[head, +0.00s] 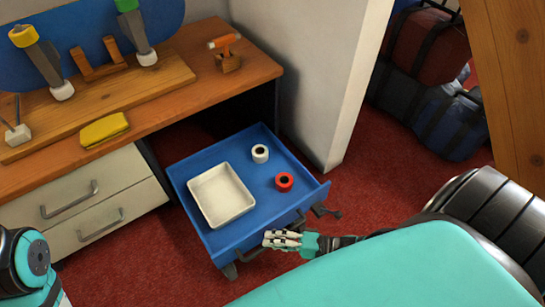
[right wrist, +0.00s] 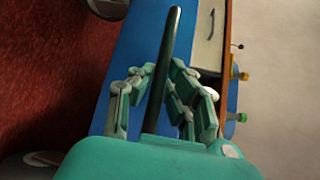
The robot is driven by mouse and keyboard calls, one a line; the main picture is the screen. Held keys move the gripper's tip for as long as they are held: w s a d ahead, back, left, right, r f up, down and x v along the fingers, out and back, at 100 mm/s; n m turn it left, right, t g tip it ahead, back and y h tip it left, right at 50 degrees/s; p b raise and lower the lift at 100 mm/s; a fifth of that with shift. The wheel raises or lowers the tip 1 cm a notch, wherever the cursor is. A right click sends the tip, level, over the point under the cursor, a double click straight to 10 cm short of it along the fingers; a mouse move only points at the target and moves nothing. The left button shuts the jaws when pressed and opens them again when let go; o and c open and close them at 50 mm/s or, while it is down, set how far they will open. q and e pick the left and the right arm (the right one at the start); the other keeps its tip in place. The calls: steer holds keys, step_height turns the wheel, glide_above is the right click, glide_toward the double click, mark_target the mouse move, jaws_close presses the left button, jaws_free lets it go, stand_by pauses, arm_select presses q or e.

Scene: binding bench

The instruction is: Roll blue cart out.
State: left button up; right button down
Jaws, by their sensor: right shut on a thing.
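The blue cart (head: 245,170) stands on the red carpet, partly out from under the bench. Its near side carries a dark handle (head: 301,217). On the cart sit a white tray (head: 221,195), a white roll (head: 260,153) and a red roll (head: 284,181). My right gripper (head: 272,238) is at the near side of the cart, shut on the handle. In the right wrist view the dark handle bar (right wrist: 168,55) runs between the teal fingers, with the blue cart (right wrist: 140,45) behind. My left gripper is out of view.
The wooden bench (head: 190,80) holds tools, a yellow cloth (head: 104,129) and a small wooden stand. White drawers (head: 65,210) are left of the cart. A white wall (head: 330,80) stands close to its right, with bags (head: 425,90) beyond. Red carpet (head: 160,260) lies open at front left.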

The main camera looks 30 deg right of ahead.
steer(key=shift+s+d+f, duration=0.1)
steer(key=shift+s+f, duration=0.05)
steer(key=shift+f, duration=0.15)
steer(key=c, duration=1.6)
jaws_free()
steer(key=shift+r, duration=0.1)
steer(key=shift+r, duration=0.1)
steer(key=v, duration=1.1)
steer(key=shift+s+d, duration=0.25)
steer(key=shift+d, duration=0.05)
